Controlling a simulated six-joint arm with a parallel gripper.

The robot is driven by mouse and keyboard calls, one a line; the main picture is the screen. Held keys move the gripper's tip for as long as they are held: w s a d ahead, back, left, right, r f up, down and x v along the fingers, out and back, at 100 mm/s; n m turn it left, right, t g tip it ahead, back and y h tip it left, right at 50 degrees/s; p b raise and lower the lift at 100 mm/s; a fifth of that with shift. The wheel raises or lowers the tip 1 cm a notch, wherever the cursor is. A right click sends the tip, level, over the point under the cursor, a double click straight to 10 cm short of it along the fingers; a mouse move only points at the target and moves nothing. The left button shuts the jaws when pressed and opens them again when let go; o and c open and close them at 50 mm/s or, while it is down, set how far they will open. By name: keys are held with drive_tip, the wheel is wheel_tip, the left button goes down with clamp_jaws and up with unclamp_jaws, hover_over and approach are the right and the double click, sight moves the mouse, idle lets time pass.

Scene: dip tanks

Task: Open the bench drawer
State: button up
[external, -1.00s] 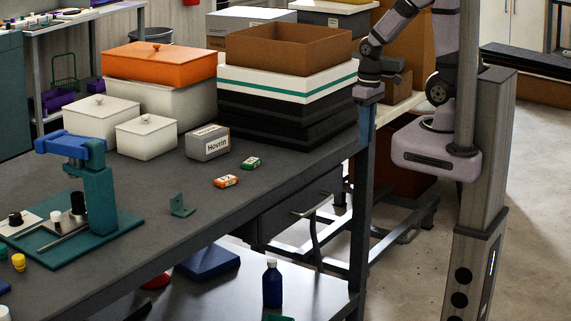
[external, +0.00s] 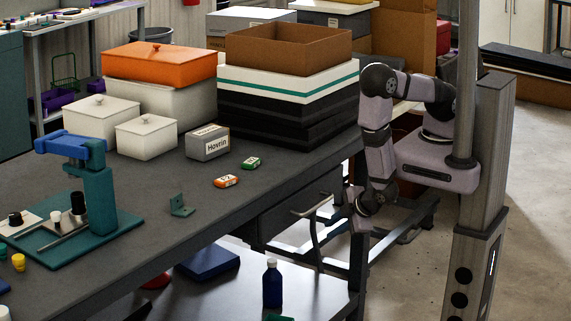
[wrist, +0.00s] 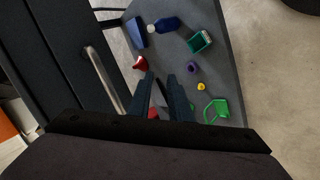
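The bench drawer (external: 283,219) is a dark box under the bench top, near the bench's right end; it looks shut. Its pale bar handle (external: 311,205) faces the front right. In the wrist view the handle (wrist: 105,80) runs slantwise on the dark drawer front, left of my fingers. My gripper (wrist: 160,78) shows two dark fingers with a gap between them, open and with no handle between them. In the external view my gripper (external: 350,208) hangs low beside the bench leg, to the right of the handle and apart from it; its fingers are hard to make out there.
The lower shelf (wrist: 222,75) bears a blue bottle (external: 272,284), a blue tray (external: 208,262) and several small items. The bench's corner leg stands close to my gripper. The bench top (external: 240,203) overhangs the drawer. Open floor (external: 410,275) lies in front.

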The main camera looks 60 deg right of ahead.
sight(317, 207)
wheel_tip(317, 207, up, 6)
drive_tip(key=s+n+t+y+p, duration=0.1)
drive_tip(key=n+t+y, duration=0.1)
drive_tip(key=n+t, duration=0.4)
drive_tip(key=shift+r+n+t, duration=0.2)
drive_tip(key=shift+n+t, duration=0.1)
drive_tip(key=shift+n, duration=0.2)
drive_tip(key=shift+b+x, duration=0.65)
drive_tip(key=shift+x, duration=2.95)
drive_tip(key=shift+a, duration=0.15)
clamp_jaws()
